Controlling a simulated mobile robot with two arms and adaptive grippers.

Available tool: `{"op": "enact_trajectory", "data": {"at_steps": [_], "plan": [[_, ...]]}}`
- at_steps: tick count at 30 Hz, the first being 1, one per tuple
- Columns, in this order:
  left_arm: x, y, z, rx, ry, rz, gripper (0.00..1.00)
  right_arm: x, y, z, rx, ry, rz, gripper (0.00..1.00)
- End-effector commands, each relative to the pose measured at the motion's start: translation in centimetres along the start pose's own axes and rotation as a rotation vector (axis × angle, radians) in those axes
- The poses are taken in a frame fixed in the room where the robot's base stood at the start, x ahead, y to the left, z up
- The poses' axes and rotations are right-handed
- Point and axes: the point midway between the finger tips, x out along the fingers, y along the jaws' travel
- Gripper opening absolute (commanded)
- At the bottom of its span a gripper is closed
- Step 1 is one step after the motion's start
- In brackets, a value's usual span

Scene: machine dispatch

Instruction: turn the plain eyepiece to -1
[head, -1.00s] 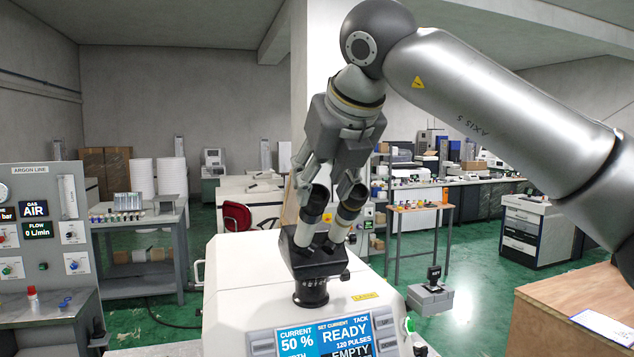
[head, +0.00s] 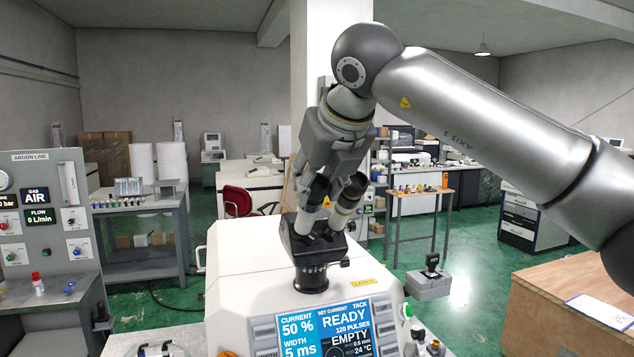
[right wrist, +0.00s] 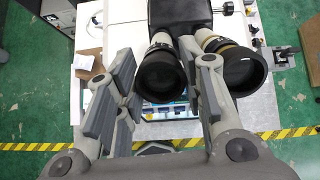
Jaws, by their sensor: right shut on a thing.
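The welder's microscope head carries two dark-rimmed eyepieces. The plain eyepiece (head: 313,204) is the left one in the head view, and in the right wrist view it (right wrist: 161,74) lies between my fingers. The other eyepiece (head: 346,204) has a tan band, which shows clearly in the right wrist view (right wrist: 231,62). My right gripper (head: 316,180) comes from above, shut on the plain eyepiece, with one finger in the gap between the two eyepieces. The dial marks cannot be read. My left gripper is not in view.
The white welder (head: 235,262) has a lit screen (head: 325,333) reading READY and EMPTY. An argon panel (head: 42,205) stands at left. A wooden crate (head: 545,295) with a paper on top is at right. Green floor is open behind the welder.

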Motion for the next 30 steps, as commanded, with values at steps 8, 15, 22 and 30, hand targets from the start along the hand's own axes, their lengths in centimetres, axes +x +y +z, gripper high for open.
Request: {"op": "enact_trajectory", "data": {"at_steps": [8, 15, 22, 30], "plan": [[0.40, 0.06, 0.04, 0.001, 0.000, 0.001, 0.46, -0.06, 0.03, 0.05, -0.235, -0.002, 0.022, 0.13], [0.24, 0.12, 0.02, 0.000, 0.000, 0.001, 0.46, -0.12, 0.03, 0.11, -0.395, -0.003, 0.036, 0.13], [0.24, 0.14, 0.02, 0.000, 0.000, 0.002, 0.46, -0.12, 0.03, 0.12, -0.415, -0.004, 0.038, 0.13], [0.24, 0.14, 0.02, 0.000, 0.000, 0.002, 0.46, -0.12, 0.03, 0.11, -0.413, -0.004, 0.038, 0.46]]}}
